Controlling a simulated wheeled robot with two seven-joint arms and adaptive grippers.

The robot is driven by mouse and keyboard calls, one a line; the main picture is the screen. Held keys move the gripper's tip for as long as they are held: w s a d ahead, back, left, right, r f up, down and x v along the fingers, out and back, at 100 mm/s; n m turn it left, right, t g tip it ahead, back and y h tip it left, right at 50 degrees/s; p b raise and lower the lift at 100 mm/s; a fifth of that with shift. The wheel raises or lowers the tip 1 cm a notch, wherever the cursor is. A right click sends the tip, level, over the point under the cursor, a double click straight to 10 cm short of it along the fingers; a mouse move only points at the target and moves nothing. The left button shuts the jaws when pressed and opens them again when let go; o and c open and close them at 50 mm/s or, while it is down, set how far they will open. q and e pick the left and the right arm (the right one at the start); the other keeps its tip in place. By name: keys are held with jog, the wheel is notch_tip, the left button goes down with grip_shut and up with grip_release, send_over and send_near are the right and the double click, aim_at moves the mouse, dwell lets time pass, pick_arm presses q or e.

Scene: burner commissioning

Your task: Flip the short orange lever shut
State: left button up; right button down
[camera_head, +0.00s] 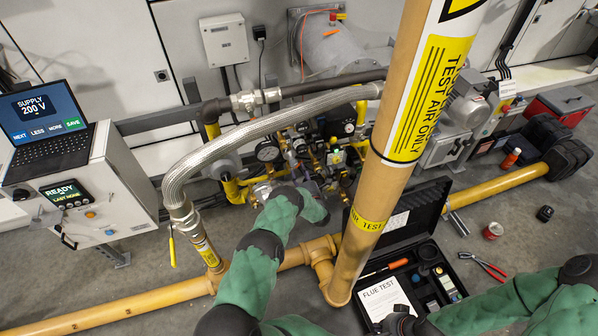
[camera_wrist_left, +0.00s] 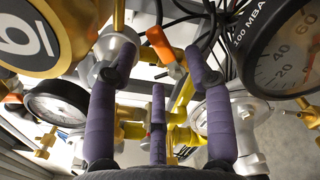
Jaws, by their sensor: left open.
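A short orange lever (camera_wrist_left: 157,42) shows in the left wrist view, slanting down to the right toward a small metal fitting near yellow piping. It lies just beyond the fingertips of my left gripper (camera_wrist_left: 158,75), whose purple fingers are spread with nothing between them. I cannot tell whether any finger touches the lever. In the head view my left gripper (camera_head: 325,192) reaches into the crowded valve assembly (camera_head: 318,152); its fingers are hard to make out and the lever is not clear. My right arm comes in at the lower right; its hand is at the bottom edge, its fingers unclear.
Gauges (camera_wrist_left: 62,102) and a large dial (camera_wrist_left: 282,50) crowd the fingers on both sides. Cables hang behind the lever. A thick yellow post (camera_head: 395,150) stands right of the assembly, with a braided hose (camera_head: 265,108) above. An open black case (camera_head: 425,262) lies below.

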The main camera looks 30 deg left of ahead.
pick_arm(q)
jog(key=b+x, duration=0.1)
jog(key=x, duration=0.2)
grip_shut()
jog(key=shift+d+f+m, duration=0.1)
jog(key=shift+m, duration=0.2)
jog(key=shift+w+d+f+m, duration=0.15)
jog(key=shift+f+m, duration=0.2)
jog(key=shift+m, duration=0.9)
jog(key=shift+w+d+f+m, duration=0.15)
jog(key=shift+f+m, duration=0.25)
jog(key=shift+m, duration=0.8)
jog(key=shift+w+d+f+m, duration=0.15)
jog(key=shift+f+m, duration=0.2)
jog(key=shift+m, duration=0.9)
